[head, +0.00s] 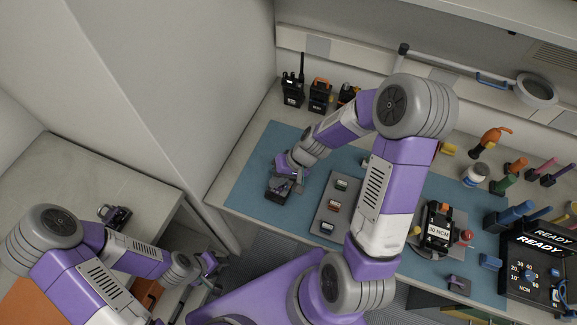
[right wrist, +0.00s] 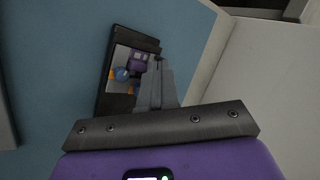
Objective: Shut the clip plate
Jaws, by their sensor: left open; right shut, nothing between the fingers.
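A small dark, frame-like thing (head: 278,190) lies on the blue mat below my right gripper (head: 291,180). In the right wrist view it is a dark rectangular piece (right wrist: 118,100) with a shiny inner face showing purple, blue and orange patches. I cannot tell for sure whether it is the clip plate. My right gripper (right wrist: 158,82) is shut with nothing in it, its fingers over or against the piece's right side; contact is unclear. My left gripper (head: 210,265) is open and empty, low at the left, beside the cabinet and away from the mat.
A grey tray (head: 324,222) with several small parts lies right of the dark piece. Radios (head: 292,90) stand along the back wall. Tools and a READY display (head: 540,240) fill the right. The blue mat (head: 262,150) is clear at left.

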